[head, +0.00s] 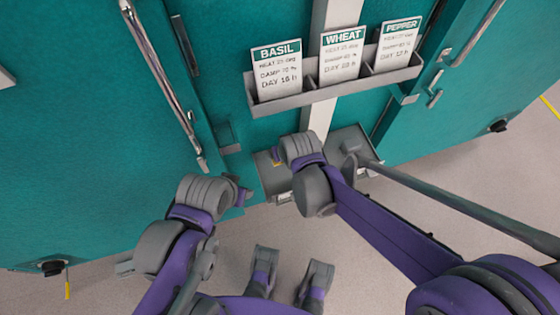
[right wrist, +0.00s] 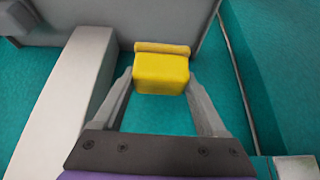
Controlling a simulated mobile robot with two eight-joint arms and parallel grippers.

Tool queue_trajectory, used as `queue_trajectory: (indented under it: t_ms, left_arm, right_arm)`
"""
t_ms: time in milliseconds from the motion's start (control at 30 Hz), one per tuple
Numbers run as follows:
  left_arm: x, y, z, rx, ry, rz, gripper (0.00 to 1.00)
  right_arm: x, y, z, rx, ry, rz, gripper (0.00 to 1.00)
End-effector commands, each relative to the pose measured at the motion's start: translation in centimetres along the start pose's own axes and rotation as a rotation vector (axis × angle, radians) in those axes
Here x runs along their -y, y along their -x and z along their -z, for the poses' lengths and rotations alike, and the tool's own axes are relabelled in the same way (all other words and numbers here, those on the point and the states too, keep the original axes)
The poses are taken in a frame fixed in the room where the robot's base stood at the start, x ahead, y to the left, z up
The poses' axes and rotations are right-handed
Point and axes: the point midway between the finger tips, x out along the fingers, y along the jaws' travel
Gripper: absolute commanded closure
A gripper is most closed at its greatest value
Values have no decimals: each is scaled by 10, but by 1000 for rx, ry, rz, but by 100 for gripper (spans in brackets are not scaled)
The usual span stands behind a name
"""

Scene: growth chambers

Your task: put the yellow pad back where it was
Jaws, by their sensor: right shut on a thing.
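The yellow pad (right wrist: 162,74) is between the fingertips of my right gripper (right wrist: 160,84) in the right wrist view. The gripper is shut on it. A thinner yellow strip (right wrist: 162,48) shows just behind the pad, against a grey surface; I cannot tell whether it is part of the pad. In the head view my right wrist hides most of this gripper, which is over the grey tray (head: 271,182) low between the teal chambers. My left gripper (head: 242,194) is left of that tray, by the left chamber; its finger opening cannot be made out.
A grey card holder (head: 335,86) with basil, wheat and pepper cards is fixed above the tray. Teal chamber doors with long handles stand at left (head: 80,120) and right (head: 480,85). A pale post (right wrist: 65,105) runs close beside my right gripper. Grey floor (head: 350,245) is open in front.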

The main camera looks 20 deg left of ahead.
Motion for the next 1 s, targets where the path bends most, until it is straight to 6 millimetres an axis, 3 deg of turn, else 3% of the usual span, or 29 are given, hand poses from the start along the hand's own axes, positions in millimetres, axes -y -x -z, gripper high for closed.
queue_trajectory:
  t_ms: [133,600,967,1000]
  left_arm:
    - [0,-10,-5,4,0,0,50]
    - [0,-24,-10,9,0,0,50]
    - [0,-26,-11,10,0,0,50]
    - [0,-26,-11,10,0,0,50]
  right_arm:
    - [-1,-28,-16,0,-1,0,70]
    - [-1,-72,-41,-1,-2,0,70]
    - [-1,-76,-43,-1,-1,0,70]
    - [-1,-76,-43,-1,-1,0,22]
